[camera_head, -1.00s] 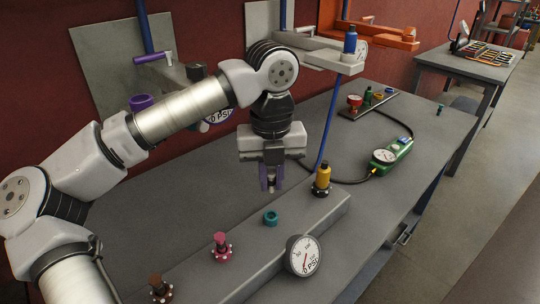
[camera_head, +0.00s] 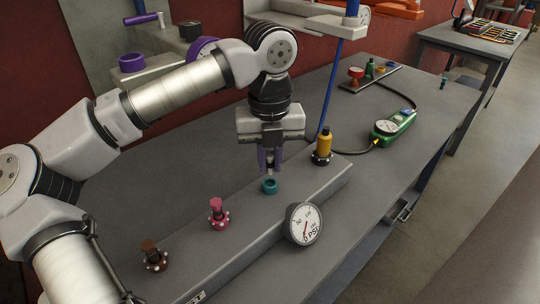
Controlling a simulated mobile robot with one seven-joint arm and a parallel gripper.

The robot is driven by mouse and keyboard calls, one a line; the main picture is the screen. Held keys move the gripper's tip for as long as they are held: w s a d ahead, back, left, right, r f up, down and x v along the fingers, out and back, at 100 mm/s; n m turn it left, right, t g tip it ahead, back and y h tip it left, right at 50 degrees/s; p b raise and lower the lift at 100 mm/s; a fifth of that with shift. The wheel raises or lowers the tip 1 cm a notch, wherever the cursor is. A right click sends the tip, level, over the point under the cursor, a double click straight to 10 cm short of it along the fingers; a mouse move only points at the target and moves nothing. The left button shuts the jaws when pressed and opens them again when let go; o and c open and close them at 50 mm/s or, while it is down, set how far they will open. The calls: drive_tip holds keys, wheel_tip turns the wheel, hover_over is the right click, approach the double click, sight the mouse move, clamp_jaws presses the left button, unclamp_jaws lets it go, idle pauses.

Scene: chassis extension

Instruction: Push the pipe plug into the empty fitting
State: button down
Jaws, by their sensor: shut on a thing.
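The empty fitting is a small teal ring (camera_head: 269,186) on top of the long grey block (camera_head: 270,222). My gripper (camera_head: 269,166), with purple fingers, is shut on the pipe plug (camera_head: 269,165), of which only a small part shows between the fingers. The fingers point down, just above and behind the teal fitting in the picture. The plug's lower end looks very close to the fitting; I cannot tell whether they touch.
On the same block stand a brown plugged fitting (camera_head: 151,254), a pink one (camera_head: 218,213) and a yellow one (camera_head: 323,146). A round pressure gauge (camera_head: 304,223) is on its front. A green gauge device (camera_head: 394,127) with a black hose lies behind right.

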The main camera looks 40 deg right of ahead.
sight(270, 174)
drive_tip(key=shift+f+b, duration=0.3)
drive_tip(key=shift+f, duration=0.4)
drive_tip(key=shift+f+b, duration=1.05)
drive_tip(key=shift+b, duration=0.25)
idle(1.3)
drive_tip(key=c, duration=1.3)
unclamp_jaws()
drive_tip(key=shift+r, duration=0.1)
wheel_tip(270, 174, up, 14)
drive_tip(key=shift+w+d+f, duration=0.1)
drive_tip(key=shift+w, duration=0.05)
